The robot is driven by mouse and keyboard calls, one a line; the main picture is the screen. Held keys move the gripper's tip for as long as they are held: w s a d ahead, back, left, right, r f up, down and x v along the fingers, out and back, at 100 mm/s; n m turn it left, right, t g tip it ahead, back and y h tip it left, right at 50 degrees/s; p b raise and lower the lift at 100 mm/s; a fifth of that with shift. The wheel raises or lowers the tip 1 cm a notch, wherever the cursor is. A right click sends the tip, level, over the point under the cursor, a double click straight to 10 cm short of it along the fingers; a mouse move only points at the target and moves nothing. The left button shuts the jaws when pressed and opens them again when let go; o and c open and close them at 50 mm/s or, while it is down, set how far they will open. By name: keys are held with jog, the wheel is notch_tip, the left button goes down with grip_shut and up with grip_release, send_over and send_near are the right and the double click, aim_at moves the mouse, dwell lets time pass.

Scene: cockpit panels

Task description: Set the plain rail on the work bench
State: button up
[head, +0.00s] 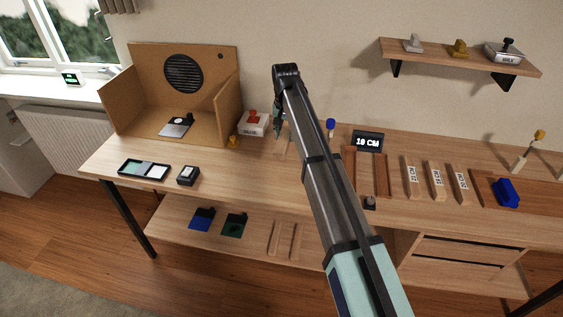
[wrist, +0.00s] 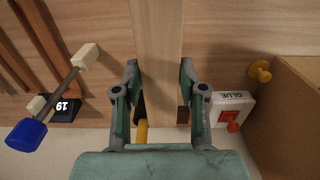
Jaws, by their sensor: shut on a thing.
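My gripper (wrist: 160,98) is shut on a plain, unmarked wooden rail (wrist: 160,45), with one finger on each side of it. The rail runs away from the gripper toward the top edge of the wrist view. In the head view my gripper (head: 279,126) is over the back middle of the work bench (head: 255,175), right of the glue box. Only a short pale part of the rail (head: 283,146) shows there, as my arm hides much of that area. I cannot tell whether the rail touches the bench top.
The glue box (head: 253,123) and cardboard booth (head: 232,95) stand left of my gripper. Marked wooden pieces (head: 436,181) lie farther right. The bench's front left has some clear room.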

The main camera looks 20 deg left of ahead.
aim_at(284, 170)
notch_tip(284, 170, down, 14)
jog(key=p, duration=0.3)
jog(key=shift+f, duration=0.15)
jog(key=o, duration=1.2)
notch_tip(284, 170, up, 12)
jog(key=b, duration=0.3)
